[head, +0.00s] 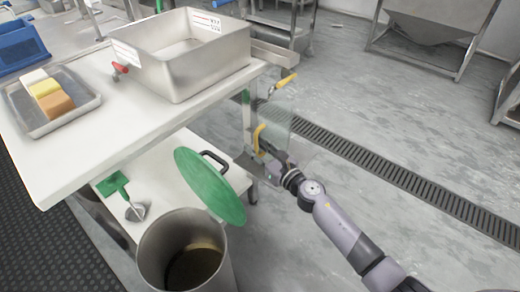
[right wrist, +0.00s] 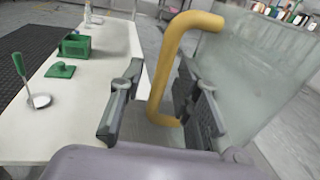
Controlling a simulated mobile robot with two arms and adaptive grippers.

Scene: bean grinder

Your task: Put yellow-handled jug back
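The yellow-handled jug has a clear, see-through body (head: 276,124) and a thick yellow handle (head: 259,137). In the head view it is just beyond the right end of the white table. In the right wrist view the handle (right wrist: 170,70) rises between my fingers, with the clear body (right wrist: 245,70) to its right. My right gripper (head: 268,162) is at the handle. In the right wrist view its fingers (right wrist: 162,112) stand apart on either side of the handle, with a visible gap on the left. What bears the jug's base is hidden. My left gripper is not in view.
A white table (head: 130,118) carries a steel basin (head: 180,83) and a tray (head: 88,106) of blocks. Below are a white shelf (head: 160,165), a green lid (head: 208,187) and a steel pot (head: 222,262).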

